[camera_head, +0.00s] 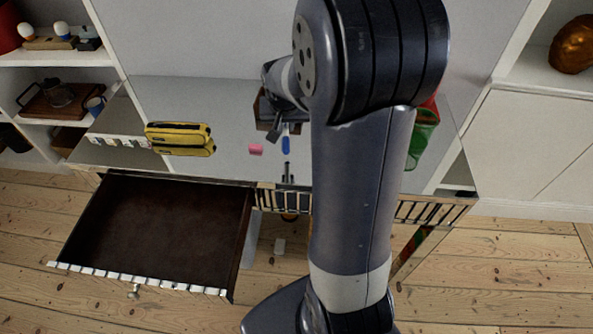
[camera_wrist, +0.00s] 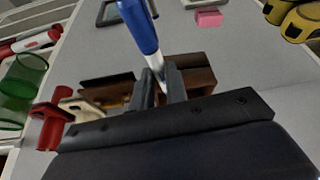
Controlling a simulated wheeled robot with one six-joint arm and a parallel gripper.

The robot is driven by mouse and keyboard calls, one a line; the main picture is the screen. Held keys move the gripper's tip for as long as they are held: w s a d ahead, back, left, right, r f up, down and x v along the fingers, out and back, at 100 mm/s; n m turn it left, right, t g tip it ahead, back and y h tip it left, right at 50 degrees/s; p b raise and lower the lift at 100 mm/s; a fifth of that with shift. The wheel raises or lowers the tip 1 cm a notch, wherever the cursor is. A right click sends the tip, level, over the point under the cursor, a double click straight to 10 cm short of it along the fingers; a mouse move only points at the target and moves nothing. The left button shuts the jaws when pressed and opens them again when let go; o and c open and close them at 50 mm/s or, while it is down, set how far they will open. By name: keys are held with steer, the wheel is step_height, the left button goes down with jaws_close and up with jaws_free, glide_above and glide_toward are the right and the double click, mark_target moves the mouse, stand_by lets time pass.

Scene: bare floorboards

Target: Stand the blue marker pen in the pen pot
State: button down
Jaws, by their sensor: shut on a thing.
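The blue marker pen (camera_wrist: 140,27), blue with a white lower part, is between the fingers of my gripper (camera_wrist: 160,84) and leans in the wrist view. It also shows as a short blue piece (camera_head: 286,145) in the head view, with my arm close beside it. My gripper is shut on the white part. A brown wooden box (camera_wrist: 197,77) lies behind the fingers, mostly hidden by them; its dark side shows in the head view (camera_head: 265,112). A green see-through pot (camera_wrist: 24,88) stands at the left in the wrist view and is partly behind my arm in the head view (camera_head: 424,142). I cannot tell which is the pen pot.
A yellow pencil case (camera_head: 180,139) and a pink eraser (camera_head: 255,149) lie on the grey desk top (camera_head: 225,110). A drawer (camera_head: 155,225) stands open at the front left. A red-and-white item (camera_wrist: 40,41) lies near the green pot.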

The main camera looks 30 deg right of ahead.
steer(key=s+d+m+b, duration=0.1)
steer(key=d+b, duration=0.1)
steer(key=d, duration=0.1)
glide_toward(299, 152)
steer(key=shift+m+h, duration=0.3)
steer(key=shift+h, duration=0.1)
steer(key=x, duration=0.6)
steer(key=shift+w+a+b, duration=0.1)
steer(key=shift+a+b, duration=0.2)
steer(key=shift+b, duration=0.1)
steer(key=shift+f, duration=0.15)
steer(key=shift+f+b, duration=0.15)
steer(key=shift+b, duration=0.15)
steer(key=c, duration=1.4)
jaws_free()
steer(key=shift+r+p, duration=0.35)
steer(key=shift+r, duration=0.2)
steer(key=v, duration=1.1)
steer(key=shift+r+p, duration=0.25)
steer(key=shift+p, duration=0.2)
